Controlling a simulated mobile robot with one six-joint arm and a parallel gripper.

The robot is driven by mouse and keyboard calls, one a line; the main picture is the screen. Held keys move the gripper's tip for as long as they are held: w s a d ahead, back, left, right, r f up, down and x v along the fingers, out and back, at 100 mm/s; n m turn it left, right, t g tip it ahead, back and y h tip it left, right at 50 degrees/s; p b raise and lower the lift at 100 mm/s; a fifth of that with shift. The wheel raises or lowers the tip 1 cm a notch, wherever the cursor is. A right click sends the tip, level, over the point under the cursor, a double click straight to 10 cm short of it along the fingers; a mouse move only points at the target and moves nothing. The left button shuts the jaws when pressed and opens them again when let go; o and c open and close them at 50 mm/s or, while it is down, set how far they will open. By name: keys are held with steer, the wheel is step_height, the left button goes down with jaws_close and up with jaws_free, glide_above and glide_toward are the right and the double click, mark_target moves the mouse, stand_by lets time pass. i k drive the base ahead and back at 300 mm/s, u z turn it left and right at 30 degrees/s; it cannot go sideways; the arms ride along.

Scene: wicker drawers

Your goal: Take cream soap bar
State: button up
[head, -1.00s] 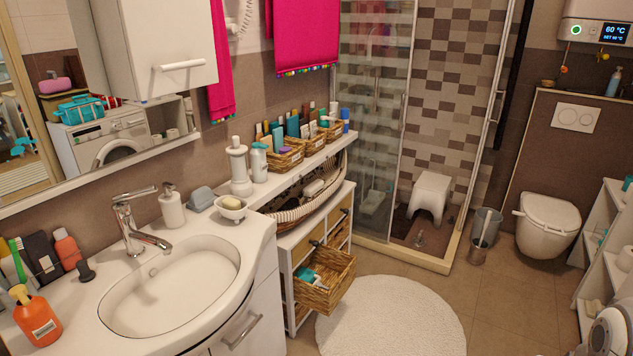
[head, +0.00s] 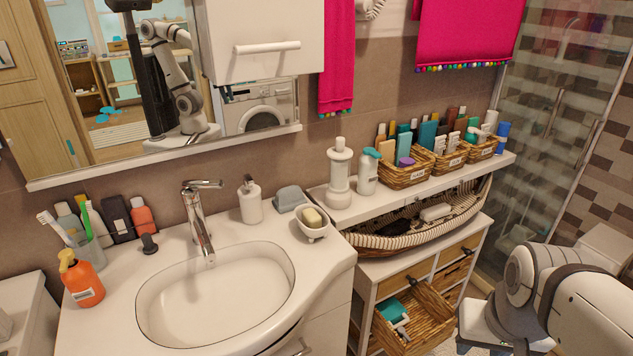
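A cream-yellow soap bar (head: 312,217) lies in a small white footed dish (head: 313,234) on the right part of the sink counter, beside the basin. Nothing covers the bar from above. My arm shows at the lower right of the head view, in front of the drawer unit and shower. My gripper's fingers are not visible there, so I cannot see whether it is open or shut. Part of my body is reflected in the mirror, without a clear view of the fingers.
A grey block (head: 289,198) and a white soap dispenser (head: 250,200) stand left of the dish. A white pillar-like object (head: 339,175) stands behind it on the shelf. The tap (head: 200,220) rises over the basin (head: 215,295). A wicker drawer (head: 425,318) is pulled out below right.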

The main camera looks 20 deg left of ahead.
mark_target(311, 219)
steer(key=u, duration=0.55)
steer(key=i, duration=0.9)
steer(key=u, duration=0.5)
steer(key=k, duration=0.95)
steer(key=u, duration=0.15)
steer(key=i, duration=0.95)
steer(key=z, duration=0.1)
